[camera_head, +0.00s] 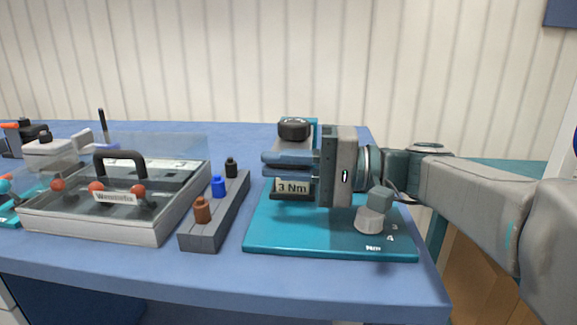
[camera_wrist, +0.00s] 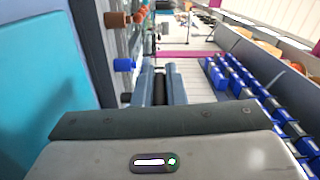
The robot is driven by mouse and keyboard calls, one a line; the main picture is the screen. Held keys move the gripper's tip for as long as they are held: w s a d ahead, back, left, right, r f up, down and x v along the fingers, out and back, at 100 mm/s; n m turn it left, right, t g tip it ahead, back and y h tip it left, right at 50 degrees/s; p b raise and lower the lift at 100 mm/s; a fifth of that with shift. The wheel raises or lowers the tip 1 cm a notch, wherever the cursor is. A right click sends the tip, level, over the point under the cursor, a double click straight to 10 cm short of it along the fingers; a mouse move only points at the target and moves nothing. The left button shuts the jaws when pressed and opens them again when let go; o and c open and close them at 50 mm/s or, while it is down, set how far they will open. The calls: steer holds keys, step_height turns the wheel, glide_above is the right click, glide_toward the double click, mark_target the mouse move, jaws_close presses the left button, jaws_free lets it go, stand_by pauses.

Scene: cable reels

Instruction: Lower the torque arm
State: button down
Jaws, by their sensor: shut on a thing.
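The torque device has a teal base plate (camera_head: 320,242) at the right of the table, with a "3 Nm" sign (camera_head: 292,187). A black round cap (camera_head: 294,129) tops its teal post at the back. A grey knob (camera_head: 370,218) stands on the plate beside scale marks. My gripper (camera_head: 268,164) reaches in from the right, above the plate, with its fingers pointing left. In the wrist view the fingers are closed about a dark bar (camera_wrist: 160,90), which looks like the torque arm. Most of this bar is hidden by my gripper, so its tilt cannot be told.
Left of the plate, a grey block (camera_head: 205,238) carries brown, blue and black pegs. Further left stands a clear-lidded case (camera_head: 95,225) with a dark handle and red knobs. The blue table's (camera_head: 340,288) front edge is close. Blue bins (camera_wrist: 225,75) show in the wrist view.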

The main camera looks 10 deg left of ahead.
steer(key=shift+f, duration=0.25)
steer(key=c, duration=1.5)
jaws_free()
steer(key=shift+d+r, duration=0.1)
steer(key=shift+d, duration=0.1)
steer(key=d, duration=0.4)
steer(key=d+p, duration=0.1)
steer(key=d, duration=0.4)
steer(key=w+d+p, duration=0.1)
steer(key=d, duration=0.3)
steer(key=shift+d, duration=0.2)
steer(key=shift+p, duration=0.35)
